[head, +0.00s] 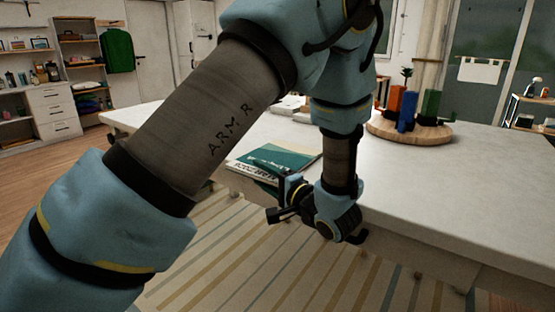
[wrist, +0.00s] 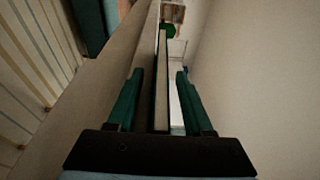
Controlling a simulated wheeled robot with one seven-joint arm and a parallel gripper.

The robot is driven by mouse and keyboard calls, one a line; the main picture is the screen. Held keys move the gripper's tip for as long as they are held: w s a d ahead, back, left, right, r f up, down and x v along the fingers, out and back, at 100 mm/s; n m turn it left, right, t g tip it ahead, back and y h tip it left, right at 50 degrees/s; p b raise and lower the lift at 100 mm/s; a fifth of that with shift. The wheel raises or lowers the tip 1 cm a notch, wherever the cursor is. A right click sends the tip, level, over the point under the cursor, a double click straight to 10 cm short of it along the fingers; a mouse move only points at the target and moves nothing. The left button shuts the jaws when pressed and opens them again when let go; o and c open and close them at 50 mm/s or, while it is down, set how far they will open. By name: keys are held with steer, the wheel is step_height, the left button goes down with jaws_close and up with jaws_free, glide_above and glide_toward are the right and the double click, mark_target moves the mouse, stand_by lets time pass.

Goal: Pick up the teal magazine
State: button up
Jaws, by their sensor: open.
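The teal magazine (head: 290,157) lies flat at the near edge of the white table, with a pale lettered strip on its left side. My arm hides part of it. My gripper (head: 277,196) is beside the table edge, just in front of the magazine. In the wrist view my gripper (wrist: 158,75) is open, with one finger on each side of a thin edge (wrist: 161,90) with a dark cover and pale pages, seemingly the magazine's. Gaps show between that edge and both fingers. A white layer beside it cannot be identified clearly.
The white table (head: 460,190) stretches right. A round wooden board (head: 410,137) holds orange, blue and green objects. White papers or books (head: 290,104) lie behind my arm. A striped rug (head: 230,250) covers the floor below; shelves (head: 85,60) stand at the far left.

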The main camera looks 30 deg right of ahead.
steer(key=shift+c, duration=0.2)
jaws_close()
stand_by(1.1)
